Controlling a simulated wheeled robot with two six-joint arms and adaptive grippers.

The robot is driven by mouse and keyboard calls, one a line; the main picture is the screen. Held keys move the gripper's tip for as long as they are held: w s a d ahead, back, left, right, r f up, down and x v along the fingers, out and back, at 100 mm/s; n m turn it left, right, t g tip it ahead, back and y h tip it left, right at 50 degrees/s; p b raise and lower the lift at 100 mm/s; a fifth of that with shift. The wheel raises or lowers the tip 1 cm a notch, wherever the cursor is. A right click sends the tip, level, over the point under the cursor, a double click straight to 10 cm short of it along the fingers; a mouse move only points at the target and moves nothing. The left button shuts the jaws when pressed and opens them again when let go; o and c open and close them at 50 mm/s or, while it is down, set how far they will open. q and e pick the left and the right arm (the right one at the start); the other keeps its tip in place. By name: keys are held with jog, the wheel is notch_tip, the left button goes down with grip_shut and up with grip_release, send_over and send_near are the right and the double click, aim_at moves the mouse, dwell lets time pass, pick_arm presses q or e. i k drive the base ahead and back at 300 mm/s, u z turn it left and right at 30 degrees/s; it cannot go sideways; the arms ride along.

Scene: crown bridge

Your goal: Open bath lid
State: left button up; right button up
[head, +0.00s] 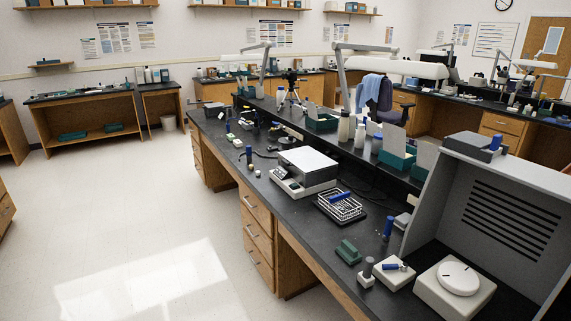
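A bath (291,188), a low box with a pale body and a small control panel at its front left, stands on the black bench near the middle of the head view. Its flat whitish lid (308,160) lies level over the top and looks closed. The inside of the bath is hidden. Neither of my grippers shows in this view.
A wire rack (340,207) with a blue item stands right of the bath. A green block (348,252), a white device with a round top (457,280) and a grey slotted enclosure (505,220) are nearer. Bottles (343,128) stand behind. The floor (130,220) left of the bench is clear.

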aim_at(306, 159)
jog(key=k, duration=0.6)
jog(key=u, duration=0.7)
jog(key=i, duration=1.25)
jog(key=u, duration=0.8)
jog(key=i, duration=2)
jog(key=z, duration=0.2)
jog(key=i, duration=1.05)
jog(key=z, duration=1.55)
jog(key=i, duration=0.85)
jog(key=z, duration=1.1)
jog(key=i, duration=0.2)
